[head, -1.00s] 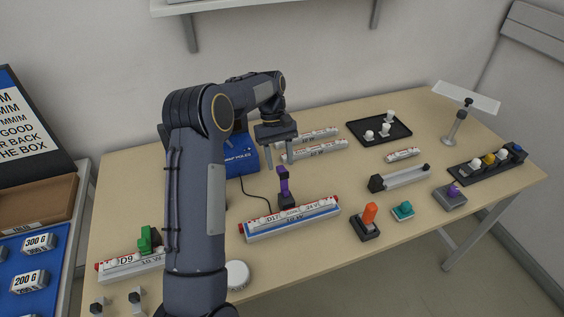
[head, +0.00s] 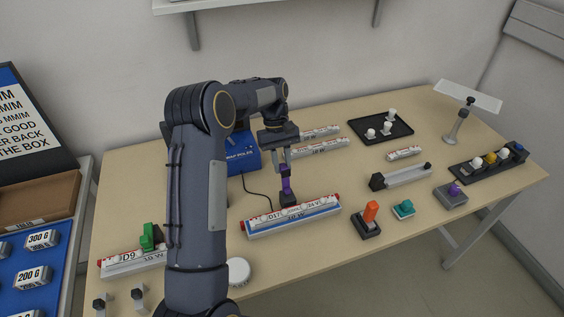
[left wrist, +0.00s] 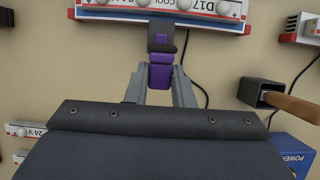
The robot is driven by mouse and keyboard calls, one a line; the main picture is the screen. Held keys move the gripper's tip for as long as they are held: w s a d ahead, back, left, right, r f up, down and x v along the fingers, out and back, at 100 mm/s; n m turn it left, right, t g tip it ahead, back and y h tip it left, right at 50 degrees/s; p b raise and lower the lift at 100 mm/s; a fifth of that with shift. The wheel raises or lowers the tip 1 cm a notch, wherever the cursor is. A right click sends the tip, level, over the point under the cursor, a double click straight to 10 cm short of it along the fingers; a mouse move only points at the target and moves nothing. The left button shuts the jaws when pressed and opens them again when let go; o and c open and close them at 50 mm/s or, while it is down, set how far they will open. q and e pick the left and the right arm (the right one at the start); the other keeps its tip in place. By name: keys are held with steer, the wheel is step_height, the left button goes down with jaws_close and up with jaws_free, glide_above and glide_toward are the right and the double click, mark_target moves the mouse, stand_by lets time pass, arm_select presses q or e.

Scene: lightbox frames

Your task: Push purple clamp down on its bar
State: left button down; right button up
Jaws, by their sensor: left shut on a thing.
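The purple clamp (head: 286,186) stands upright on its black base at the back edge of the D17 light bar (head: 262,229), near the middle of the table. My left gripper (head: 286,172) is shut on the clamp's upper purple part from above. In the left wrist view the clamp (left wrist: 161,75) sits between the two grey fingers (left wrist: 160,84), with its black part against the bar (left wrist: 120,12). The clamp's top is partly hidden by the fingers. My right gripper is in neither view.
A green clamp (head: 149,236) sits on the D9 bar at left. An orange-handled block (head: 371,211), a teal block (head: 404,208) and a white round lid (head: 238,270) are nearby. A blue power box (head: 242,158) with a black cable stands behind. A black tray (head: 400,131) is farther back.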

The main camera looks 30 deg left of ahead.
arm_select(q)
steer(key=shift+s+d+r+t+y+b, duration=0.1)
steer(key=shift+s+d+t+y+b, duration=0.3)
steer(key=shift+b, duration=0.55)
steer(key=s+d+t+y+b, duration=0.1)
steer(key=y+b, duration=0.1)
steer(key=b, duration=0.2)
steer(key=s+d+t+y+b, duration=0.1)
steer(key=d+t+y+b, duration=0.1)
steer(key=b, duration=0.2)
steer(key=s+d+t+y+b, duration=0.1)
steer(key=t+y+b, duration=0.1)
steer(key=b, duration=0.3)
steer(key=shift+s+d+f, duration=0.25)
steer(key=s+d+f+t+y+b, duration=0.1)
steer(key=t+y+b, duration=0.1)
steer(key=b, duration=0.6)
steer(key=s+d+f+t+y+b, duration=0.1)
steer(key=f+t+y+b, duration=0.1)
steer(key=b, duration=0.6)
steer(key=s+d+f+t+y+b, duration=0.1)
steer(key=d+t+y+b, duration=0.1)
steer(key=b, duration=0.5)
steer(key=shift+s+f+t+y+b, duration=0.2)
steer(key=shift+s+t+y+b, duration=0.15)
steer(key=shift+y, duration=0.35)
steer(key=shift+d+f+b, duration=0.1)
steer(key=shift+f+b, duration=0.15)
steer(key=shift+b, duration=0.85)
steer(key=shift+s, duration=0.1)
